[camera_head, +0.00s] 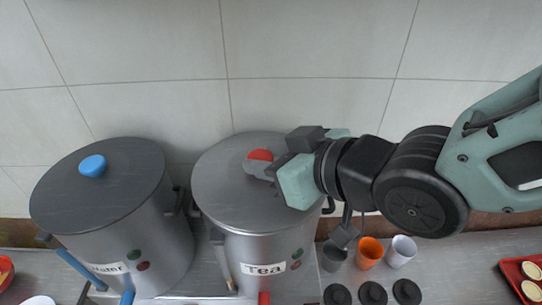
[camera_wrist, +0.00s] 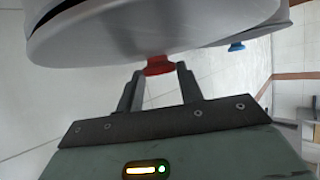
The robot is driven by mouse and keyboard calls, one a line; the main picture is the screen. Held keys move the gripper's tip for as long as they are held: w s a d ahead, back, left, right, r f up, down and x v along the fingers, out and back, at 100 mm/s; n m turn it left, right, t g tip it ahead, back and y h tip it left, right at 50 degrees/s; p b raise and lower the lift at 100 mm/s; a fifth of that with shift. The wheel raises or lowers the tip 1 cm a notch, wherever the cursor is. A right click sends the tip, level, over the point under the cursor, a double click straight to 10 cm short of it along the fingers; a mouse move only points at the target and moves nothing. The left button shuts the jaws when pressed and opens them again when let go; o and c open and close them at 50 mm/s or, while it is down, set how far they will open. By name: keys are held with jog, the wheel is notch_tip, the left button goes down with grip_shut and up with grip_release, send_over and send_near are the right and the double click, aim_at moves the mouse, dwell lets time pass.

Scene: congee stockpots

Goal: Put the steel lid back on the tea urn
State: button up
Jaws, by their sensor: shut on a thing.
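The steel lid (camera_head: 225,195) is a grey disc with a red knob (camera_head: 260,155). It lies over the top of the tea urn (camera_head: 265,250), which has a "Tea" label. My gripper (camera_head: 262,167) reaches in from the right and is shut on the red knob. In the wrist view the red knob (camera_wrist: 158,66) sits between the tips of my gripper (camera_wrist: 158,72), with the underlying lid (camera_wrist: 150,35) beyond it. A dark gap shows near the lid's edge at the upper left there. I cannot tell whether the lid is fully seated on the rim.
A water urn (camera_head: 155,240) with a blue-knobbed lid (camera_head: 90,195) stands close on the left. An orange cup (camera_head: 369,252), a white cup (camera_head: 401,250) and several dark round items stand on the counter at right. A tiled wall (camera_head: 300,60) is behind.

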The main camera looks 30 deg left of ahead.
dwell(0.4)
jog(key=o, duration=1.7)
jog(key=shift+f, duration=0.1)
jog(key=shift+c, duration=0.2)
jog(key=shift+r+p, duration=2.05)
jog(key=shift+r, duration=1)
